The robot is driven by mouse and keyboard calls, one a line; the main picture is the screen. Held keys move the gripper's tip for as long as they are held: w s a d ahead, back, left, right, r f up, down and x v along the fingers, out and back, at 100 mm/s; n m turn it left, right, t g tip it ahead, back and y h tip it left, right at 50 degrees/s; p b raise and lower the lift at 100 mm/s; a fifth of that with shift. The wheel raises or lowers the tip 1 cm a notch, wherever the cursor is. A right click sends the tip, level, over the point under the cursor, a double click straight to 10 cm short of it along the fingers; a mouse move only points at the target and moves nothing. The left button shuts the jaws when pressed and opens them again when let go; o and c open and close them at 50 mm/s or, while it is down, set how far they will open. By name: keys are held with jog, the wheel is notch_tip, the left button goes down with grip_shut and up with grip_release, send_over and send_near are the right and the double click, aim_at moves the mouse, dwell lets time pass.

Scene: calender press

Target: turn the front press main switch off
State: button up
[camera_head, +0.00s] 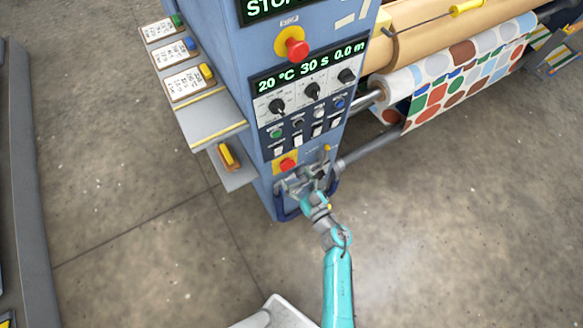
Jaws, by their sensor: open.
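The blue press cabinet (228,48) stands upright at the centre of the view. Low on its front is a red rotary switch on a yellow plate (279,165), which looks like the main switch. Its exact handle angle is too small to read. My gripper (300,179) is open at the cabinet's lower front, just below and right of this switch. It partly covers the panel there; I cannot tell whether it touches the switch. My teal arm reaches up to it from the bottom.
A red emergency-stop button (292,45) sits higher up. Below it are a lit display (311,67) reading 20 °C, 30 s, 0.0 m, black knobs and several small switches. Side shelves (215,125) stick out left. Printed fabric (455,85) and rollers lie right. The floor in front is clear.

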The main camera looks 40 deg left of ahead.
aim_at(290, 168)
jog(key=shift+x, duration=1.95)
jog(key=shift+s, duration=0.1)
jog(key=shift+c, duration=0.2)
jog(key=c, duration=1.1)
